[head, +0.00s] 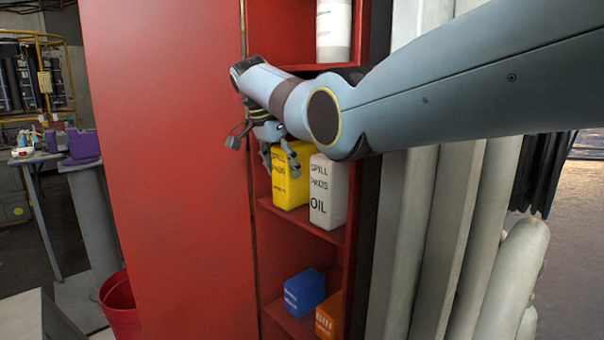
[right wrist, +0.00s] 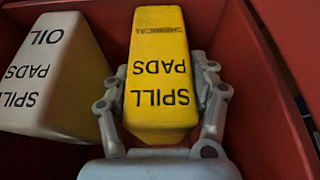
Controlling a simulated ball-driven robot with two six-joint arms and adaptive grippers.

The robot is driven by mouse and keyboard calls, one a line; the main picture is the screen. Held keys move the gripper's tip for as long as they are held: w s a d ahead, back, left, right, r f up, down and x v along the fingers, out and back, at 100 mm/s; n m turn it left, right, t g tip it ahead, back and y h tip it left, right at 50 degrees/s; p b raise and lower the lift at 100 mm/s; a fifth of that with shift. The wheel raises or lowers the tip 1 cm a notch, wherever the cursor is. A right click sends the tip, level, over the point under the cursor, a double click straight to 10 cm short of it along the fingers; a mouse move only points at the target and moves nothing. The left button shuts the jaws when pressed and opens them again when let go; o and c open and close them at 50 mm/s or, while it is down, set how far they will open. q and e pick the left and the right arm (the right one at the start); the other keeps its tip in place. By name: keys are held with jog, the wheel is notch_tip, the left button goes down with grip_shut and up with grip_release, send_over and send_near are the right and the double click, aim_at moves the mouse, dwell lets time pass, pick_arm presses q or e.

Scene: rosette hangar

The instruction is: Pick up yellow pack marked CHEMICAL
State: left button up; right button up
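The yellow pack (head: 290,182) stands on the middle shelf of the red cabinet, beside a white pack marked OIL (head: 328,192). In the right wrist view, the yellow pack (right wrist: 160,75) reads SPILL PADS and CHEMICAL, upside down. My right gripper (head: 279,160) is at the yellow pack. In the right wrist view, the fingers of my right gripper (right wrist: 163,85) lie close along both sides of it. I cannot tell whether they press on it. The pack appears to rest on the shelf. My left gripper is out of view.
The white pack (right wrist: 48,75) stands close beside the left finger in the right wrist view. The cabinet's red side panel (head: 165,150) is on the left. Blue (head: 305,293) and orange (head: 328,315) packs sit on the lower shelf. A white container (head: 333,30) stands above.

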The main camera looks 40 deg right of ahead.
jog(key=c, duration=0.4)
jog(key=shift+c, duration=0.3)
jog(key=shift+r, duration=0.1)
